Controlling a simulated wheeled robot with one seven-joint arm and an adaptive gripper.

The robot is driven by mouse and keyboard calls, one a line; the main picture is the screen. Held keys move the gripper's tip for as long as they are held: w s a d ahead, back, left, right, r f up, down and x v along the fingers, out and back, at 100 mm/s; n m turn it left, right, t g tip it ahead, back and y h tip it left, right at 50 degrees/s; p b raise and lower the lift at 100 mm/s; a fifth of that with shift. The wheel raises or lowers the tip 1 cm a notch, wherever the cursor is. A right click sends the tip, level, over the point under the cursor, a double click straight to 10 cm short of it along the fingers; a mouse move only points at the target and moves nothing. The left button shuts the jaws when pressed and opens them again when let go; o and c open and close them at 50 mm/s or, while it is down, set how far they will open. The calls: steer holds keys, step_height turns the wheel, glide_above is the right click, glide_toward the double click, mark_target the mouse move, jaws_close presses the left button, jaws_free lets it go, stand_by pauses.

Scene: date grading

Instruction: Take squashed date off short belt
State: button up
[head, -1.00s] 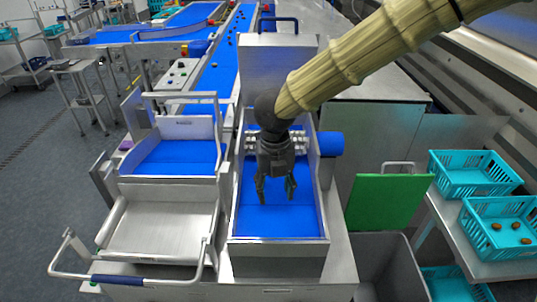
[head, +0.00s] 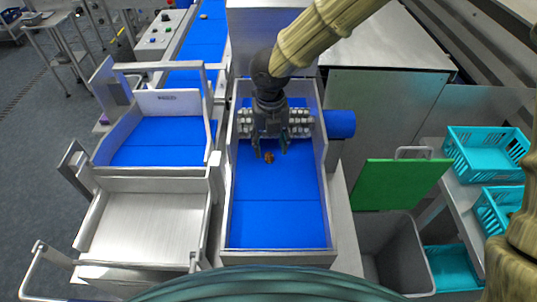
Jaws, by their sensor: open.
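The short blue belt (head: 278,215) runs between low metal side walls in the middle of the head view. A small brown date (head: 269,157) lies on it, toward the far half; it is too small to tell whether it is squashed. My gripper (head: 270,152) points down over the belt, its fingers apart on either side of the date in the picture. I cannot tell how high the fingertips are above the belt. The gripper holds nothing that I can see.
A grey bin (head: 392,240) stands at the right with a green board (head: 400,184) behind it. Turquoise crates (head: 485,152) sit on a shelf farther right. A metal tray (head: 150,222) and another blue belt section (head: 160,140) are at the left. The near belt half is clear.

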mark_target(269, 156)
steer(key=shift+w+f, duration=0.55)
steer(key=shift+f, duration=0.15)
steer(key=shift+s+f+p, duration=0.4)
steer(key=shift+p, duration=0.1)
steer(key=f, duration=0.1)
steer(key=f+p, duration=0.1)
steer(key=f, duration=0.1)
steer(key=shift+w+a, duration=0.1)
steer(key=shift+w, duration=0.25)
steer(key=shift+s+f, duration=0.15)
steer(key=shift+f, duration=0.3)
steer(key=c, duration=0.8)
